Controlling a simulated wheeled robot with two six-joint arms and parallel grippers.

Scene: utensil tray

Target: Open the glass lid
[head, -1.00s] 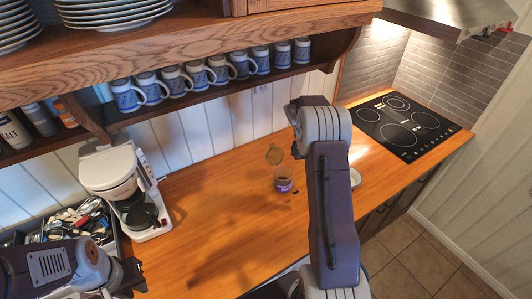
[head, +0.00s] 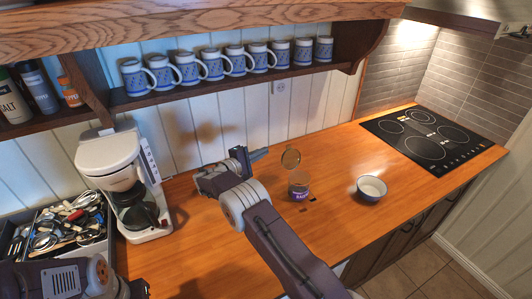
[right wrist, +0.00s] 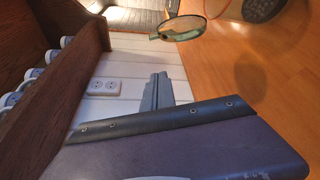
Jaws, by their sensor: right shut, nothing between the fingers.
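A small glass jar (head: 299,188) with a purple label stands on the wooden counter. Its round glass lid (head: 291,158) is raised and tilted above the jar's mouth, standing up at the back. The lid also shows as a rimmed disc in the right wrist view (right wrist: 182,28). My right gripper (head: 258,154) is shut and empty, left of the lid and apart from it. In the right wrist view its fingers (right wrist: 157,90) are together. My left gripper (head: 138,288) is at the lower left edge, and its fingers are not clear.
A white bowl (head: 371,188) stands right of the jar. A coffee maker (head: 112,165) and a utensil tray (head: 96,250) are at left. Mugs (head: 190,68) line the shelf above. A black hob (head: 420,136) is at right. The front counter is clear.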

